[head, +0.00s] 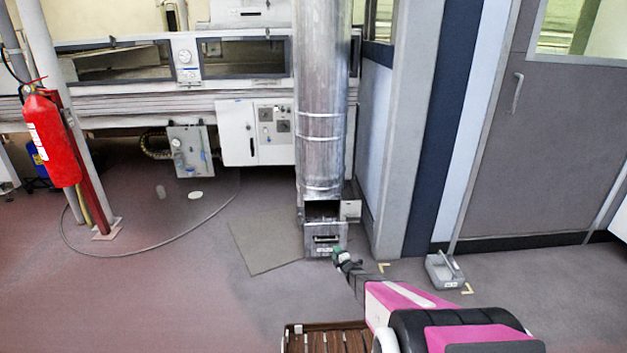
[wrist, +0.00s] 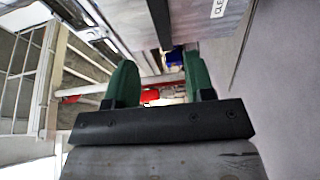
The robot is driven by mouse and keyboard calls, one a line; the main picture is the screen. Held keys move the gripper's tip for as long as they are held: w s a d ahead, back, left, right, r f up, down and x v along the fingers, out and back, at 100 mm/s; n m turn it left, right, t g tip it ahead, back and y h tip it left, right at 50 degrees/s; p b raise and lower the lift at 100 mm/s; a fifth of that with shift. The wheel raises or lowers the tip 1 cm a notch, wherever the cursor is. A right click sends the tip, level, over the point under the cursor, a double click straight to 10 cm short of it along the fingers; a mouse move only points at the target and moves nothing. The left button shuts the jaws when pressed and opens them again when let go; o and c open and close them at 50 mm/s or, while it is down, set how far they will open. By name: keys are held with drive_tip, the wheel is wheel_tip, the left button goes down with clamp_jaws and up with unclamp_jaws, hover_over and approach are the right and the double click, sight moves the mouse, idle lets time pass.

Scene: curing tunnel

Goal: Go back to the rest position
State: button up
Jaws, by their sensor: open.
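My gripper (head: 341,255) has green fingers and reaches out low in the head view, in front of the foot of the silver duct (head: 321,120). At the duct's foot is a dark opening above a grey front with a handle (head: 325,240); my gripper appears close to its lower right corner, and I cannot tell whether they touch. In the wrist view the two green fingers of my gripper (wrist: 160,82) stand apart with nothing between them. Part of a labelled grey surface (wrist: 205,15) shows above them.
A grey handled tray (head: 440,272) sits on the floor by yellow corner marks. A brown slatted crate (head: 294,342) is at the bottom edge. A flat mat (head: 262,243) lies left of the duct. A red extinguisher (head: 50,140) hangs at left. A door (head: 540,150) stands right.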

drive_tip(key=s+d+r+m+g+h, duration=0.2)
drive_tip(key=s+r+m+g+h, duration=0.15)
drive_tip(key=s+r+m, duration=0.35)
drive_tip(key=s+d+r+m+g+h, duration=0.2)
drive_tip(key=s+r+m+h, duration=0.15)
drive_tip(key=r, duration=0.65)
drive_tip(key=s+a+r+m+g, duration=0.1)
drive_tip(key=s+r+m+g, duration=0.2)
drive_tip(key=s, duration=0.7)
drive_tip(key=s+a+r+m+g, duration=0.1)
drive_tip(key=s+r+m+g, duration=0.3)
drive_tip(key=s+r, duration=0.4)
drive_tip(key=s+a+r+m+g, duration=0.1)
drive_tip(key=s+r+m+g, duration=0.3)
drive_tip(key=s, duration=0.8)
wheel_tip(320, 180, up, 2)
drive_tip(key=shift+a+r+m, duration=0.25)
drive_tip(key=shift+a+m, duration=0.1)
drive_tip(key=shift+a, duration=0.05)
drive_tip(key=shift+c, duration=0.6)
drive_tip(key=shift+w, duration=0.15)
